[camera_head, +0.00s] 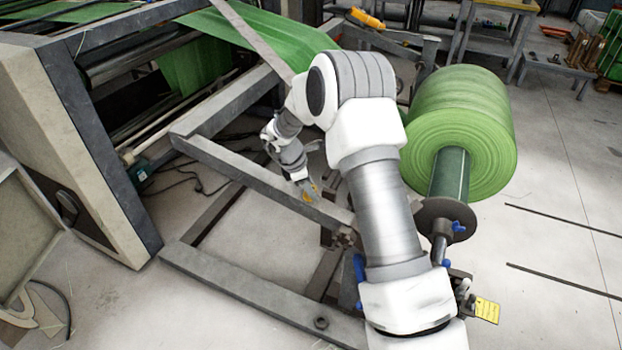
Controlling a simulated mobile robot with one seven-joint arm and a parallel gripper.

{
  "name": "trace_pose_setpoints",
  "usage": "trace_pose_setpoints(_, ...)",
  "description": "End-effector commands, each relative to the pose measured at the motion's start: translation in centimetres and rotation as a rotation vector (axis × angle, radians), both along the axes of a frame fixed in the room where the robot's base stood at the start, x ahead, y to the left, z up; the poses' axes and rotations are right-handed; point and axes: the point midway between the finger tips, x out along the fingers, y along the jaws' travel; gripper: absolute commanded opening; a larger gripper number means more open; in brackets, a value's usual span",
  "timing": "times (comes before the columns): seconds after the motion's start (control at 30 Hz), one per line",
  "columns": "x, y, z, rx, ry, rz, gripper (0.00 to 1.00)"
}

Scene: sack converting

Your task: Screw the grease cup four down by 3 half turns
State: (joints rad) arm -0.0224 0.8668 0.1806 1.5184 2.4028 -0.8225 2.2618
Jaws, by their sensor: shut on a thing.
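My gripper (306,187) points down at the grey steel beam (255,182) of the unwind stand, in the middle of the view. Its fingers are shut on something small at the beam. A small yellow patch (312,190) shows at the fingertips. The fingers hide most of what they hold, so I cannot tell its shape or whether it is grease cup four. No grease cup can be made out clearly from here. My arm comes up from the bottom right, bends over the stand and covers part of it.
A large green roll (462,128) on a shaft with a dark flange (445,221) stands right of my arm. The converting machine (70,130) fills the left. A lower beam (255,298) carries a small dark round fitting (321,323). Cables (195,178) lie behind the stand. Floor at right is mostly clear.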

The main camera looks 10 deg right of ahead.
Motion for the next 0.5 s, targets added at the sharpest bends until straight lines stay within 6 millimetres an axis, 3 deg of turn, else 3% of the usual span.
trace_pose_setpoints(0.5,0.03,-0.33,0.24,0.065,0.093,-0.477,0.0)
